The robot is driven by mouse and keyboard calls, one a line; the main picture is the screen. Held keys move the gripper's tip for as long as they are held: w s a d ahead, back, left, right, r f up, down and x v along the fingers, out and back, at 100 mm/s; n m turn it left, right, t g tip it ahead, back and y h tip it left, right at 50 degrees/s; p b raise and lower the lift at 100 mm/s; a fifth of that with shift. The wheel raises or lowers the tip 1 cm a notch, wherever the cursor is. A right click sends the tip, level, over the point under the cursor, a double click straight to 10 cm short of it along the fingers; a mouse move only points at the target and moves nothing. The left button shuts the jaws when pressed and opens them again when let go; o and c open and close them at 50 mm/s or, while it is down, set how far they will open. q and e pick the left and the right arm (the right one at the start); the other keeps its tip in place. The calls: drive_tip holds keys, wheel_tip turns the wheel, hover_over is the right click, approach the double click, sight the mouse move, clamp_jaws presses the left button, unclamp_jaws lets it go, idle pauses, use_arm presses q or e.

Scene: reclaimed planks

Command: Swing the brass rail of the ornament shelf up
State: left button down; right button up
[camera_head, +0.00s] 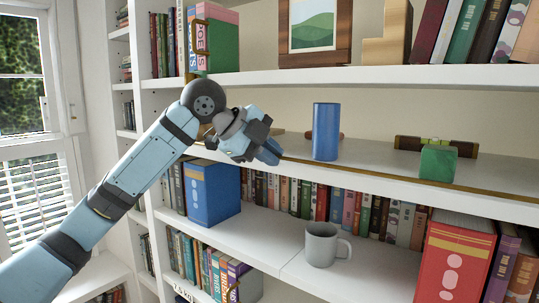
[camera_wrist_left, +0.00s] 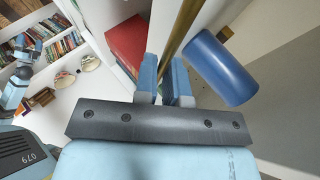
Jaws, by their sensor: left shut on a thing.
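The ornament shelf (camera_head: 375,172) is the middle white shelf. Its thin brass rail (camera_head: 400,179) runs low along the front edge, near the level of the board. My left gripper (camera_head: 272,152) is at the left part of that edge and shut on the rail. In the left wrist view the brass rail (camera_wrist_left: 183,25) runs in between the two blue fingers of my left gripper (camera_wrist_left: 172,82). The fingers hide the gripped stretch.
A blue cylinder (camera_head: 326,132) stands on the ornament shelf just right of my gripper, also close by in the wrist view (camera_wrist_left: 220,68). A green block (camera_head: 438,163) and a wooden level (camera_head: 408,143) are farther right. A grey mug (camera_head: 322,245) stands below.

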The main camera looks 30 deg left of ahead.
idle(0.3)
use_arm(q)
drive_tip(key=c, duration=1.2)
unclamp_jaws()
drive_tip(key=b+v, duration=0.2)
drive_tip(key=v, duration=1.1)
drive_tip(key=shift+s+a+r+b, duration=0.15)
drive_tip(key=shift+s+r+b, duration=0.1)
drive_tip(key=shift+b, duration=0.15)
